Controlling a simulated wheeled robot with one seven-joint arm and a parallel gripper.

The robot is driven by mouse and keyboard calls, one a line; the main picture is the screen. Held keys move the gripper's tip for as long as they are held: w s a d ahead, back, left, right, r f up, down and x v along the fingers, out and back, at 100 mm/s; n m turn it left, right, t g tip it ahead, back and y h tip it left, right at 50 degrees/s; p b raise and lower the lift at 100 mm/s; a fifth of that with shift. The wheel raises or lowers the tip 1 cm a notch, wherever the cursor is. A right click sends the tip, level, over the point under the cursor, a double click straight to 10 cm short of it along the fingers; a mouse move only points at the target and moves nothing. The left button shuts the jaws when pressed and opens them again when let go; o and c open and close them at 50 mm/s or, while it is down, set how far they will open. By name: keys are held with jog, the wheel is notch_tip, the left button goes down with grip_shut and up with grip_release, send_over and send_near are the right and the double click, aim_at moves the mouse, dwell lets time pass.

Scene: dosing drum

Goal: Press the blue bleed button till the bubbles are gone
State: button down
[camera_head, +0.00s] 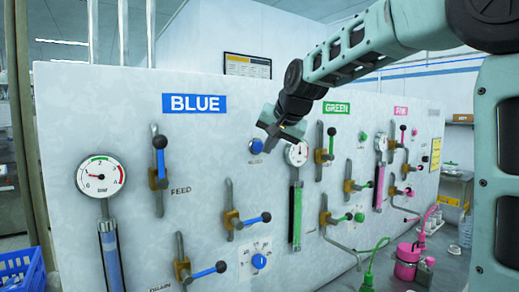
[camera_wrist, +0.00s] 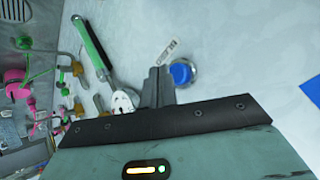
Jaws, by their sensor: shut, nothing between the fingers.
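The blue bleed button (camera_head: 256,146) is a round button on the panel, below and to the right of the BLUE sign (camera_head: 194,103). It also shows in the wrist view (camera_wrist: 181,74), in a metal ring. My gripper (camera_head: 271,140) is shut and empty, just right of the button. In the wrist view its closed fingertips (camera_wrist: 157,72) lie just left of the button. I cannot tell whether they touch the panel; they do not cover the button. The blue sight tube (camera_head: 111,258) stands at lower left, partly cut off. Bubbles in it cannot be made out.
A round gauge (camera_head: 100,176) sits above the blue tube. Valves with blue handles (camera_head: 160,156) stick out left of and below the button. Another gauge (camera_head: 297,153) and the green tube (camera_head: 296,215) are close on the right. A blue crate (camera_head: 22,272) stands at lower left.

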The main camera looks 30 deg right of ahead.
jog(key=shift+s+d+b, duration=0.1)
jog(key=shift+s+b, duration=0.75)
jog(key=shift+s, duration=1.5)
dwell(1.6)
